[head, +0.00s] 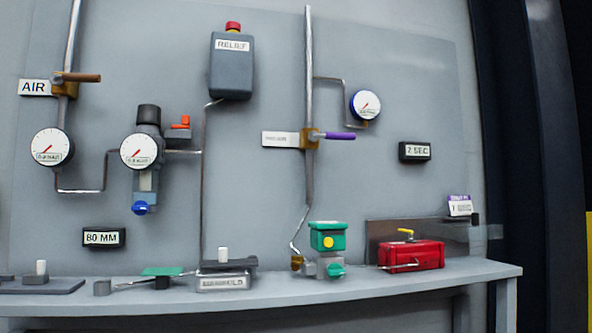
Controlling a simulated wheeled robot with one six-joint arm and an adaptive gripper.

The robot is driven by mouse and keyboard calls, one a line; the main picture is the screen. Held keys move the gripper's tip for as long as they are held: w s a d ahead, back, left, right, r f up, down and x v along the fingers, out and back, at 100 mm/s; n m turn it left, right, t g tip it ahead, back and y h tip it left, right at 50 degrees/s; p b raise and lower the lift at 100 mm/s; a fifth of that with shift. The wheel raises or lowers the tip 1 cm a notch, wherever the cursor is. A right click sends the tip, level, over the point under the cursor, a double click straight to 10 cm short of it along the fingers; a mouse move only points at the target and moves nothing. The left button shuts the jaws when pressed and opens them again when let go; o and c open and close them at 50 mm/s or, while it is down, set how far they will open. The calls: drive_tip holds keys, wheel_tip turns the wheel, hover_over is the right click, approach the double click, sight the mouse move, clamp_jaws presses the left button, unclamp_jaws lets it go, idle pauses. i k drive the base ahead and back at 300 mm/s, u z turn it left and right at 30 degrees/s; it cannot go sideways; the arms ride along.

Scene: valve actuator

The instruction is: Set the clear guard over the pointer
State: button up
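A red valve actuator box (412,257) sits on the bench at the right. A small yellow pointer (406,231) stands on its top, with no cover visible over it. A thin grey-brown, see-through-looking panel (460,238) stands upright behind the red box and reaches to its right. I cannot tell whether this panel is the clear guard, and no other clear piece is distinct. My gripper is not in view.
The grey bench (440,285) runs along the wall. A green-topped valve block (328,240) stands left of the red box, and a manifold block (226,280) stands farther left. A small white-and-purple card (460,206) stands at right. Gauges and pipes cover the wall.

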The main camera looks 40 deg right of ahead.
sight(475, 222)
drive_tip(key=z, duration=2.15)
drive_tip(key=k, duration=0.5)
drive_tip(key=z, duration=0.8)
drive_tip(key=i, duration=0.75)
drive_tip(key=u, duration=1.05)
